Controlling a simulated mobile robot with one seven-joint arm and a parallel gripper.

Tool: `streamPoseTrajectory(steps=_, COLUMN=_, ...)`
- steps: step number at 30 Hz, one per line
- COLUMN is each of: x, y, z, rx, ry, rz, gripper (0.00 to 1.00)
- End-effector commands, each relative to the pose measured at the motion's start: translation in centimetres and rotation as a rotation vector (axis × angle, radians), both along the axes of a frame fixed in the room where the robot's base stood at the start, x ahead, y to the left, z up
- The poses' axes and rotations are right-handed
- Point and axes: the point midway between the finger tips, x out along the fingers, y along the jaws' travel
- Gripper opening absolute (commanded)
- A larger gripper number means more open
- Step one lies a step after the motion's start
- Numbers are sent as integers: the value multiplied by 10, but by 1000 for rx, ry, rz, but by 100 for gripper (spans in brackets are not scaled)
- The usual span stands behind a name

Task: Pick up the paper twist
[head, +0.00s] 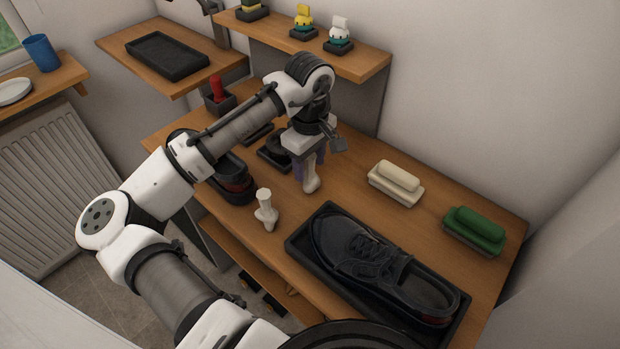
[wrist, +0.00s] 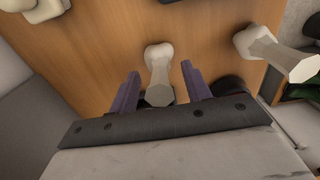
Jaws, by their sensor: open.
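Two similar pale, waisted pieces with flared ends stand on the wooden bench top; I take the one at my gripper as the paper twist (head: 312,185). In the head view it is upright directly under my gripper (head: 309,170). In the wrist view the paper twist (wrist: 158,72) shows between the two purple fingers of my gripper (wrist: 160,70), which are spread apart with gaps on both sides. The second pale piece (head: 265,210) stands nearer the front edge; a similar pale piece (wrist: 285,55) shows right of the fingers in the wrist view.
A black shoe (head: 365,250) lies in a dark tray (head: 297,243) at the right front. A cream brush (head: 396,182) and a green brush (head: 474,230) lie toward the wall. Another dark shoe (head: 235,187) is partly behind my arm. A shelf (head: 350,62) hangs above.

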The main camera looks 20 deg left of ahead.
Motion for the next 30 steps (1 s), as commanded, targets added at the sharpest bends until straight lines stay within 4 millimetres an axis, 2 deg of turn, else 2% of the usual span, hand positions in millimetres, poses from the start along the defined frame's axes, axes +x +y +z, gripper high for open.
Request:
streamPoseTrajectory(steps=3, x=0, y=0, z=0, rx=0, ry=0, rz=0, gripper=48)
streamPoseTrajectory(steps=13, x=0, y=0, z=0, rx=0, ry=0, rz=0, gripper=6)
streamPoseTrajectory(steps=24, x=0, y=0, z=2, rx=0, ry=0, rz=0, gripper=5)
streamPoseTrajectory(steps=30, x=1, y=-1, z=19, rx=0, ry=-2, rz=-1, gripper=5)
